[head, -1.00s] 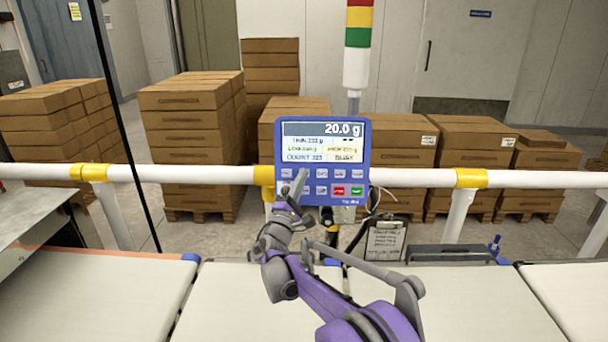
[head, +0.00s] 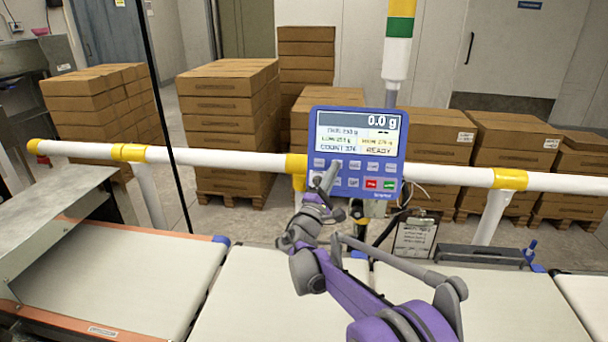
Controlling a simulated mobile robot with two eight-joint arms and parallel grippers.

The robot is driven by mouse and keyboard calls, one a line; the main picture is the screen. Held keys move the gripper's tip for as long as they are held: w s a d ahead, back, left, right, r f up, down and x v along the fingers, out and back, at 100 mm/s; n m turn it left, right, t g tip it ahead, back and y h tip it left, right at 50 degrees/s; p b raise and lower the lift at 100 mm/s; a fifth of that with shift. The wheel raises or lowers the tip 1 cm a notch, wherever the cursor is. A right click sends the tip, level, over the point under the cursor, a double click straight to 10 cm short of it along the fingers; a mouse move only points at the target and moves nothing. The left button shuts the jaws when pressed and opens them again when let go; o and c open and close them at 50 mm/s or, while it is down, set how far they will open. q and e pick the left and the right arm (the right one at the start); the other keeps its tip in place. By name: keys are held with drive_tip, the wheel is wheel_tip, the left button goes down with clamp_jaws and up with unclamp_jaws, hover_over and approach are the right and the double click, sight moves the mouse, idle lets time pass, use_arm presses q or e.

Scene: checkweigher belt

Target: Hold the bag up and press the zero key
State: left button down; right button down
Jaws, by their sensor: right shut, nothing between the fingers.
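The blue indicator box (head: 358,109) stands at the rail, facing me. Its screen (head: 357,137) reads 0.0 g on the top line and READY lower down. The bag and my left gripper are not in view.
White belts (head: 125,275) run across the front. A white rail with yellow bands (head: 129,152) crosses behind them.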

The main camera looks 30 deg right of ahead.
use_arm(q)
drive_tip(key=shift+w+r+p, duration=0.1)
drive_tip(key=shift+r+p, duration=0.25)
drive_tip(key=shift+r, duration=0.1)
use_arm(e)
drive_tip(key=shift+s+a+r, duration=0.25)
drive_tip(key=shift+s+a, duration=0.25)
drive_tip(key=shift+s, duration=0.1)
drive_tip(key=shift+s+a+r, duration=0.2)
drive_tip(key=shift+s+a, duration=0.35)
drive_tip(key=shift+s, duration=0.1)
drive_tip(key=shift+s+a+r, duration=0.25)
drive_tip(key=shift+s+a, duration=0.25)
drive_tip(key=shift+s, duration=0.1)
